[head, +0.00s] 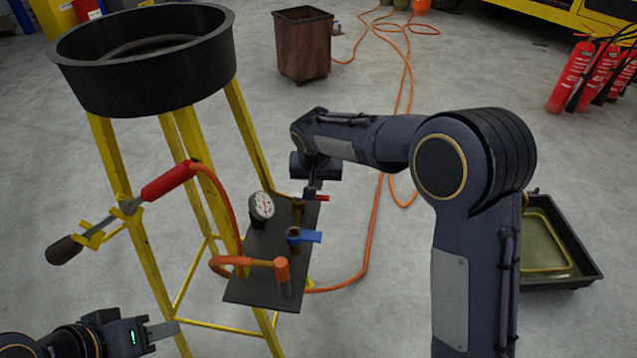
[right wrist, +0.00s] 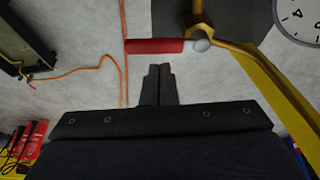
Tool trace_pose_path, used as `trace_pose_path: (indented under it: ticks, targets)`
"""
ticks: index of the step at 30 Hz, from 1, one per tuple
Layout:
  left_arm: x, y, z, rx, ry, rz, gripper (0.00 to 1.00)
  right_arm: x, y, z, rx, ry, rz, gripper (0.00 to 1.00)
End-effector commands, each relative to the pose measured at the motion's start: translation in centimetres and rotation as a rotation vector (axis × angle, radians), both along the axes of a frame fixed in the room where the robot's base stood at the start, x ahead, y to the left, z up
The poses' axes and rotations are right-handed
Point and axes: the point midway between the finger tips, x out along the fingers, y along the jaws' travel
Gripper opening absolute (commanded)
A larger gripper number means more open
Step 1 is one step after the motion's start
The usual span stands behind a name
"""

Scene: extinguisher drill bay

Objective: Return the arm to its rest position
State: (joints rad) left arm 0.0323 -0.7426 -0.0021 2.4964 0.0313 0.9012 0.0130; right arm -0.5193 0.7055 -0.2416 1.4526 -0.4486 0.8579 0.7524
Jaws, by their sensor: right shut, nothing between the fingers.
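My right arm reaches in from the right in the head view. Its gripper (head: 313,184) is over the dark valve panel (head: 250,287), largely hidden by my wrist. In the right wrist view its fingers (right wrist: 158,70) are shut and empty. Just beyond the tips is a red lever (right wrist: 155,46) on a brass valve (right wrist: 200,25); a small gap shows between them in the picture. The red lever (head: 322,198) also shows in the head view. My left gripper (head: 162,330) is low at the left, away from the stand; its finger opening is unclear.
A yellow stand (head: 153,260) carries a round black pan (head: 150,82). The panel also holds a gauge (head: 262,206) and a blue lever (head: 304,236). A red-gripped lance (head: 168,182) rests on the stand. An orange hose (head: 372,230) crosses the floor. A black tray (head: 590,262) is right.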

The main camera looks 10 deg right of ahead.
Motion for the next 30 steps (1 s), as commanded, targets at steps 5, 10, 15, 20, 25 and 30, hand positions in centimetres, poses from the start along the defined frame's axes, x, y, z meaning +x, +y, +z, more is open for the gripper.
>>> trace_pose_path:
  ticks: [5,10,15,20,25,30]
  targets:
    - [0.0,0.0,0.8,0.0,0.0,0.0,0.36,-1.0,0.2,3.2,0.002,-0.003,0.002,0.0]
    - [0.0,0.0,1.3,0.0,0.0,0.0,0.36,-1.9,0.4,5.6,0.001,-0.002,0.001,0.0]
    - [0.0,0.0,1.5,0.0,0.0,0.0,0.36,-2.3,0.4,6.6,0.001,-0.001,0.0,0.0]
    - [0.0,0.0,1.4,0.0,0.0,0.0,0.36,-2.7,-0.1,6.9,0.01,0.002,-0.002,0.0]
    - [0.0,0.0,1.4,0.0,0.0,0.0,0.36,-5.9,-4.2,8.6,0.091,0.021,-0.006,0.0]
    - [0.0,0.0,1.4,0.0,0.0,0.0,0.36,-12.8,-9.3,10.4,0.216,0.024,0.014,0.0]
